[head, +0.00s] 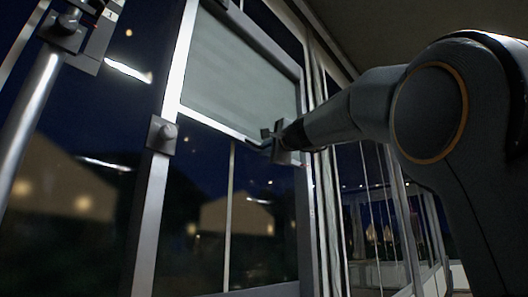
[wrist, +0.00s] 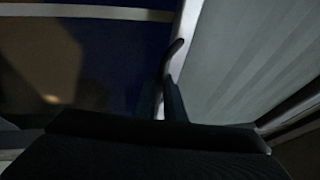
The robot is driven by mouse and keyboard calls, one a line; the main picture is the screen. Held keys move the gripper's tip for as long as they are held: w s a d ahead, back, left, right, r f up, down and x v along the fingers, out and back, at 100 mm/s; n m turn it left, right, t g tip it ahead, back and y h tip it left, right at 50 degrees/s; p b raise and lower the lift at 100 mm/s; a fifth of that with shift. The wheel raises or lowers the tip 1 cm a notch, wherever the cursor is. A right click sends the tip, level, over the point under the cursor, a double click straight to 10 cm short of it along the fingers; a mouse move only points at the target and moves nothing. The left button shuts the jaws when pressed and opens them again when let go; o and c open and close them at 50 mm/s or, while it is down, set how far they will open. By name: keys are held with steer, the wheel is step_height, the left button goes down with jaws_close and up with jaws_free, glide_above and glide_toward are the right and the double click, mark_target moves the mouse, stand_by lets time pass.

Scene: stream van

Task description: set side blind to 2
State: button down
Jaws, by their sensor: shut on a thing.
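The side blind (head: 240,75) is a pale grey-green sheet that covers the upper part of the window in the head view. A pale bottom bar (head: 212,122) runs along its lower edge. My gripper (head: 270,141) is at the right part of this bar, shut on it. In the wrist view the dark fingers (wrist: 171,88) meet the pale bar (wrist: 189,22), with the blind sheet (wrist: 250,60) to the right and dark glass to the left. The exact grip is partly hidden by my gripper. I cannot read any mark for 2.
A knob (head: 164,135) sits on the window's left frame post. A metal pole (head: 30,125) with a bracket and a marked plate (head: 103,22) stands at the far left. Dark window glass (head: 190,220) lies below the blind. More windows show at the lower right.

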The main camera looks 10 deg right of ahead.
steer(key=c, duration=1.8)
jaws_free()
steer(key=shift+c, duration=0.2)
steer(key=b+v, duration=0.1)
steer(key=v, duration=0.6)
steer(key=shift+s, duration=0.4)
steer(key=shift+f, duration=0.1)
